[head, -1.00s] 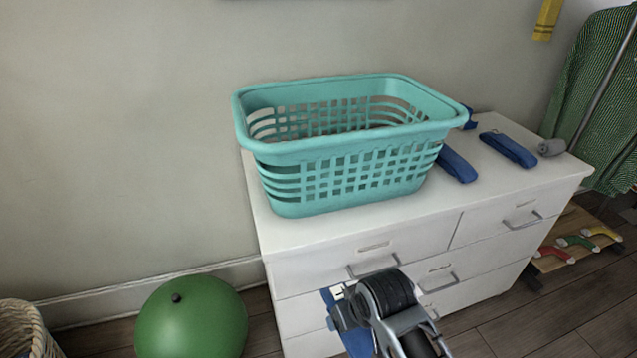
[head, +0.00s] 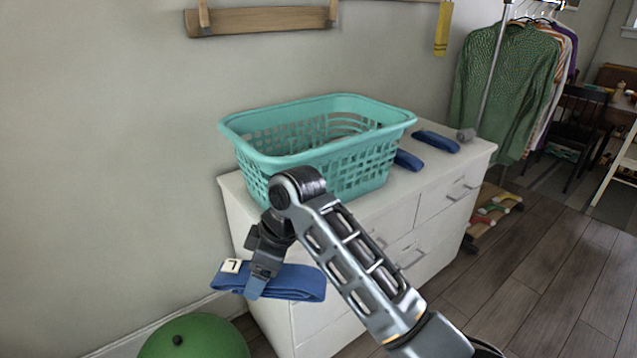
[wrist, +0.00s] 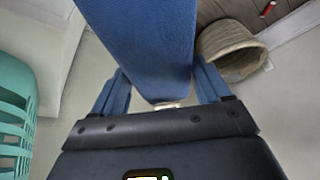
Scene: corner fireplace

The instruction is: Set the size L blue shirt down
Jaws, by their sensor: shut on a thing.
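The size L blue shirt (head: 297,283) is a folded blue bundle with a white tag marked L at its left end. My gripper (head: 262,280) is shut on it and holds it in the air at the left front of the white dresser, lower than the dresser top. In the wrist view the blue shirt (wrist: 150,45) fills the upper middle, between the two fingers of my gripper (wrist: 165,95). Part of the shirt is hidden behind the fingers in the head view.
A teal laundry basket (head: 330,170) stands on the white dresser (head: 410,205). Two folded blue items (head: 436,141) lie right of it. A green ball (head: 195,338) is on the floor below. A wicker basket (wrist: 230,50) shows in the wrist view. A clothes rack (head: 505,80) stands at right.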

